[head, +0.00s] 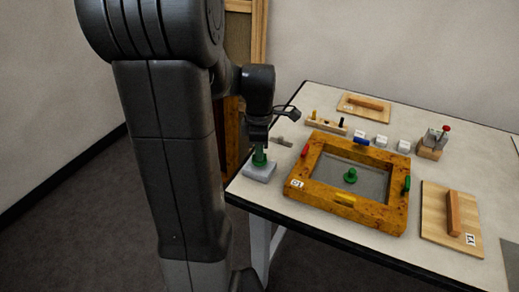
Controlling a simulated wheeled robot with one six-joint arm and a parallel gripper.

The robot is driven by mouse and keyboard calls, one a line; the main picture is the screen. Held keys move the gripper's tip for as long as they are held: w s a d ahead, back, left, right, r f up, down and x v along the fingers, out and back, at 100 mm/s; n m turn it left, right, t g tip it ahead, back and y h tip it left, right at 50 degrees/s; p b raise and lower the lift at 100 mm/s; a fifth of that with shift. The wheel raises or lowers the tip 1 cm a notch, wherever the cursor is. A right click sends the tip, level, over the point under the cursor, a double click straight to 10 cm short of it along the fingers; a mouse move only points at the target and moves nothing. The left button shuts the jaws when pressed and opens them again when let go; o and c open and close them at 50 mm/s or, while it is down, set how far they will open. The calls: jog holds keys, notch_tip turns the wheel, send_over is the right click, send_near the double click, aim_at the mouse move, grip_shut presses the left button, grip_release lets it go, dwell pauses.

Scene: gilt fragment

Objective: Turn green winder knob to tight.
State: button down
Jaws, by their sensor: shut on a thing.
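The green winder knob (260,161) stands upright on a pale grey block (259,174) at the table's left edge. My gripper (258,151) points down over it and is shut on its top. The fingers are dark and small in the head view, and the top of the knob is hidden between them. Any marks for tight or loose on the block are too small to make out.
A wooden frame (316,200) with a grey panel and another green knob (350,176) lies just right of the block. Little bare table separates block and frame.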

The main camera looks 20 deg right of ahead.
jog(key=m, duration=0.3)
jog(key=shift+r+m+p, duration=0.1)
jog(key=shift+m+p, duration=0.3)
jog(key=m, duration=0.4)
jog(key=shift+p, duration=0.35)
jog(key=m, duration=0.5)
jog(key=shift+p, duration=0.3)
jog(key=shift+m, duration=1.9)
jog(key=c, duration=1.5)
grip_release()
